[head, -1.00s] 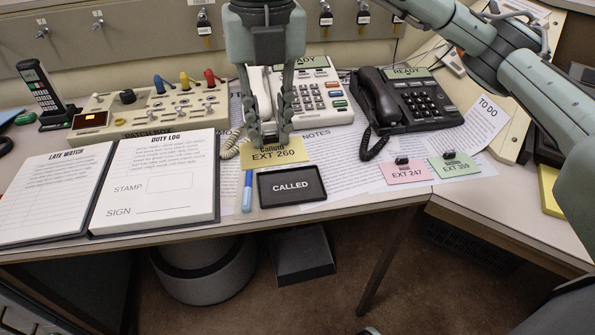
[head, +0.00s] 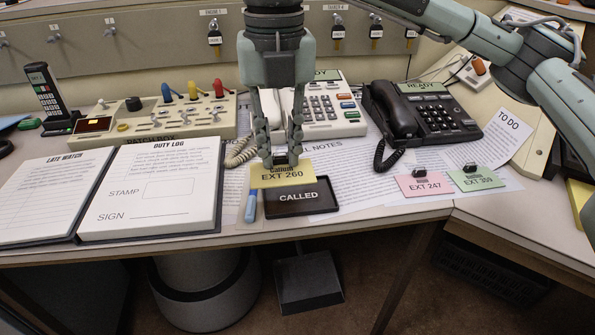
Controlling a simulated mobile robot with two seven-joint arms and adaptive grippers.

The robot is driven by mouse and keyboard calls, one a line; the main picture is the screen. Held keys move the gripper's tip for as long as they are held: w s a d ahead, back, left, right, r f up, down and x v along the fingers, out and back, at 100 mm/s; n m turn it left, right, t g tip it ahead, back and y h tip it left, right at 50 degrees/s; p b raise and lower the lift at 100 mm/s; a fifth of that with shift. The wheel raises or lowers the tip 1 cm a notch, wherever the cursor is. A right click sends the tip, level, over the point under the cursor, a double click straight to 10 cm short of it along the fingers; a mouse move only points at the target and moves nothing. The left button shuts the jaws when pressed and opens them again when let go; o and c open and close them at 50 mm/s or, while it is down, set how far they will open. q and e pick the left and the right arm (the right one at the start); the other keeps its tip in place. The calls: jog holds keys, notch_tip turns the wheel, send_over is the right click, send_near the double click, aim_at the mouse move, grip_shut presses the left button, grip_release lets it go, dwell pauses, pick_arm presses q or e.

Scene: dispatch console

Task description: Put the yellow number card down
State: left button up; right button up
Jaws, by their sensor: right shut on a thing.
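The yellow number card (head: 283,175), marked EXT 260, hangs by its dark clip in my right gripper (head: 280,160). The gripper points down and is shut on the clip. The card overlaps the back left part of the black tray marked CALLED (head: 318,205) in the picture. I cannot tell whether the card touches the tray. The tray lies on the desk near its front edge. My left gripper is not in view.
A blue marker (head: 250,207) lies just left of the tray. Two phones are behind, including a dark one (head: 425,112). The duty log (head: 158,190) lies open at left.

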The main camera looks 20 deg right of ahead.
aim_at(297, 188)
jog(key=d+f, duration=0.1)
jog(key=d, duration=0.1)
jog(key=shift+w+d+f, duration=0.3)
jog(key=shift+d+f, duration=0.1)
jog(key=shift+f, duration=2)
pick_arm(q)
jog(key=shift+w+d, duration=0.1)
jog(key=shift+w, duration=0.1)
pick_arm(e)
jog(key=shift+f, duration=0.1)
jog(key=o, duration=0.8)
jog(key=shift+c, duration=0.2)
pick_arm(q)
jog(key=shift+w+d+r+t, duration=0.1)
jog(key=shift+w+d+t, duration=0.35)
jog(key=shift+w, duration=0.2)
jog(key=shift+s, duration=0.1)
